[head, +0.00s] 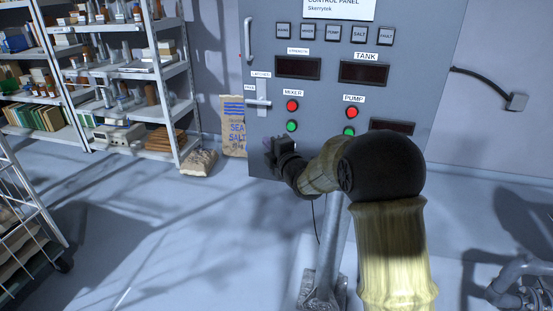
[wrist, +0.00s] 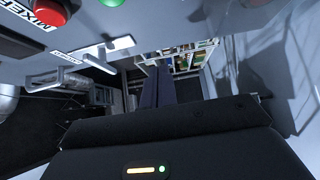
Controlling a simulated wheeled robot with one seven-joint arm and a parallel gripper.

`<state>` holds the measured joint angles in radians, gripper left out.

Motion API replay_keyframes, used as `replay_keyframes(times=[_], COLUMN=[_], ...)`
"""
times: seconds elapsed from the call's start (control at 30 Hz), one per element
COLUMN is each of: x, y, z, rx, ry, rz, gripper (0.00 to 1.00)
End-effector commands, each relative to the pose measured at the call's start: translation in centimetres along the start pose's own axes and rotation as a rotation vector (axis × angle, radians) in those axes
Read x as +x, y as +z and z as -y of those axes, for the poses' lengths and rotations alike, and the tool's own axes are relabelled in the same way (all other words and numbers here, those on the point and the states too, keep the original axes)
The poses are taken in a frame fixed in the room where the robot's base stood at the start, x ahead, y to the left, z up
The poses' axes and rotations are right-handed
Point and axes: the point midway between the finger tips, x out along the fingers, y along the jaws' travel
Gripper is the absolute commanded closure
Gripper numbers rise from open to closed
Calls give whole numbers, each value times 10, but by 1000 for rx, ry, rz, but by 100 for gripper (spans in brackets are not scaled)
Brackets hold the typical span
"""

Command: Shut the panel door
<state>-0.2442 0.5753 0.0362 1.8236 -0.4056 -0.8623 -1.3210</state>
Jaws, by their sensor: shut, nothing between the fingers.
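The grey control panel door (head: 345,100) stands upright against the wall, facing me. A pale bar handle (head: 248,40) is on its upper left edge. A light latch lever (head: 262,101) sits lower on the same side; the lever (wrist: 108,50) and handle (wrist: 55,80) also show in the wrist view. I cannot tell whether a gap is open along the door's edge. My gripper (head: 269,151) is shut and empty in front of the panel's lower left, below the latch. Its fingers (wrist: 158,85) are together in the wrist view, apart from the latch.
Red and green buttons (head: 292,105) and dark displays are on the panel. A sea salt sack (head: 234,127) stands left of it, with another sack (head: 198,163) on the floor. Loaded shelves (head: 125,72) stand farther left, a metal cart (head: 25,230) nearer. The floor between is mostly clear.

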Motion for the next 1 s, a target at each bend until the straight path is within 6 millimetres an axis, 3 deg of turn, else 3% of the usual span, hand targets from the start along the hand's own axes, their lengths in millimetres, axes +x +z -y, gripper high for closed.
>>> replay_keyframes(times=[0.23,0.47,0.83,1.0], x=[-39,-55,-61,-91], y=[-7,-8,5,29], z=[1,1,4,26], rx=[1,1,30,228], ry=[0,0,-25,-165], rz=[-12,-14,16,141], gripper=[100,100,100,100])
